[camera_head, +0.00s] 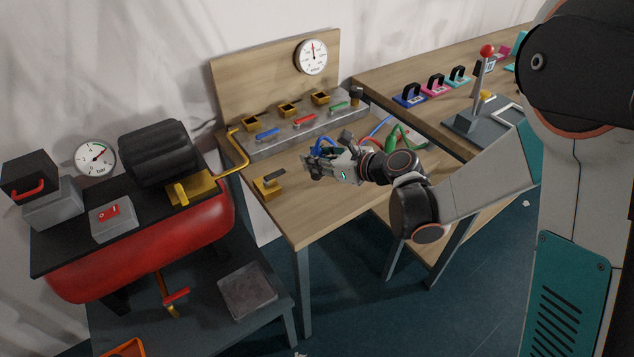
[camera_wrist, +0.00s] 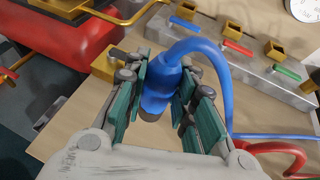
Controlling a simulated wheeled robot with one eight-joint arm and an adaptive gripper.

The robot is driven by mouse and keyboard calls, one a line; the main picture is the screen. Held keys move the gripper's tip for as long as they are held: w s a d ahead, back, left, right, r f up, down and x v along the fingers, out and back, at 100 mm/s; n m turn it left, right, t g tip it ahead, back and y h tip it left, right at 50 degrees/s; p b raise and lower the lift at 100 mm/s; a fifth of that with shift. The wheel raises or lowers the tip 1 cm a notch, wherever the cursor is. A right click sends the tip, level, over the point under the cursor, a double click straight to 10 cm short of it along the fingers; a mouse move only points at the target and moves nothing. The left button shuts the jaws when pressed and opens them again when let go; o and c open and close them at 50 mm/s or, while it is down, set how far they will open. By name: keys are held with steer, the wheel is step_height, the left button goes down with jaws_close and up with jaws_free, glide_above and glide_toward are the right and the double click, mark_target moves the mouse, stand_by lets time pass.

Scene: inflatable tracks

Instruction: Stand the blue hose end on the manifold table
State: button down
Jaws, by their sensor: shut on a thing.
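My gripper (camera_wrist: 165,98) is shut on the blue hose end (camera_wrist: 158,92), a blue cylinder with a darker lower rim, held between the teal finger pads. The blue hose (camera_wrist: 222,75) arches up from it and bends down to the right. In the head view my gripper (camera_head: 312,165) is over the wooden manifold table (camera_head: 310,222), with the hose end mostly hidden behind the fingers. The hose end looks roughly upright in the wrist view; I cannot tell whether its bottom touches the table. The grey manifold (camera_head: 290,136) stands behind, with brass sockets and blue, red and green levers.
A loose brass block (camera_head: 268,187) sits left of my gripper on the table. Red and green hoses (camera_head: 402,138) lie to the right. The red compressor tank (camera_head: 150,245) stands at left. A second bench (camera_head: 450,105) with coloured handles is at right. The front tabletop is clear.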

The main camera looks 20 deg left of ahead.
mark_target(321, 177)
steer(key=shift+f+b, duration=1)
steer(key=shift+f, duration=2.05)
steer(key=shift+f, duration=0.15)
steer(key=c, duration=1.3)
jaws_free()
steer(key=shift+s+d+r, duration=0.1)
steer(key=shift+d+r, duration=0.05)
steer(key=shift+r, duration=0.1)
steer(key=p+v, duration=0.3)
steer(key=v, duration=0.8)
steer(key=shift+s+d+r, duration=0.15)
steer(key=shift+d, duration=0.1)
